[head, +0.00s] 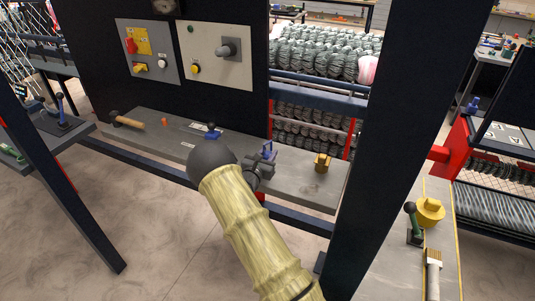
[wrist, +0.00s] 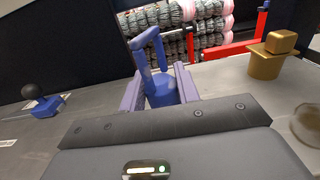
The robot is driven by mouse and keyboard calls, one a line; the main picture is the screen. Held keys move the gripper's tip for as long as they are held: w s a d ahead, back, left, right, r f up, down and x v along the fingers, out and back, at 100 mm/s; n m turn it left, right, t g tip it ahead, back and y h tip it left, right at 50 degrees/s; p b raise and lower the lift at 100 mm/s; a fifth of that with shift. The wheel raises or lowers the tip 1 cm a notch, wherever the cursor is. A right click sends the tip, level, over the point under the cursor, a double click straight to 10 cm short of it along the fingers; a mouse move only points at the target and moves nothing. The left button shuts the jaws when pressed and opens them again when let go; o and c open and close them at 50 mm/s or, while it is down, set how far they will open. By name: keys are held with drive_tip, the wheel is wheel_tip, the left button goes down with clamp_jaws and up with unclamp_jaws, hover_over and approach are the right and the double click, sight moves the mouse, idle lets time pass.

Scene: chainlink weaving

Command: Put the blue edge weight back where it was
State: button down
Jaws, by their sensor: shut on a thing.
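The blue edge weight (wrist: 162,92) has a rounded body and an angular loop handle standing up. In the wrist view it sits between the two fingers of my gripper (wrist: 158,88), which is shut on it. In the head view the blue weight (head: 268,152) shows at the end of my arm, over the right half of the grey bench shelf (head: 300,187). My gripper (head: 263,163) is partly hidden there behind my own arm. The weight's underside is hidden, so I cannot tell whether it touches the shelf.
A blue piece with a black knob (head: 212,131), a small orange item (head: 165,121) and a hammer (head: 128,121) lie to the left. A dark post (head: 385,130) rises at the shelf's right end.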

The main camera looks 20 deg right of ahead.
drive_tip(key=shift+r, duration=0.1)
drive_tip(key=c, duration=1.3)
unclamp_jaws()
drive_tip(key=shift+w+f, duration=0.1)
drive_tip(key=shift+f, duration=0.15)
drive_tip(key=shift+o, duration=1.4)
drive_tip(key=shift+s+a+r, duration=0.1)
drive_tip(key=shift+s+r, duration=0.05)
drive_tip(key=shift+s, duration=0.05)
drive_tip(key=shift+w, duration=0.1)
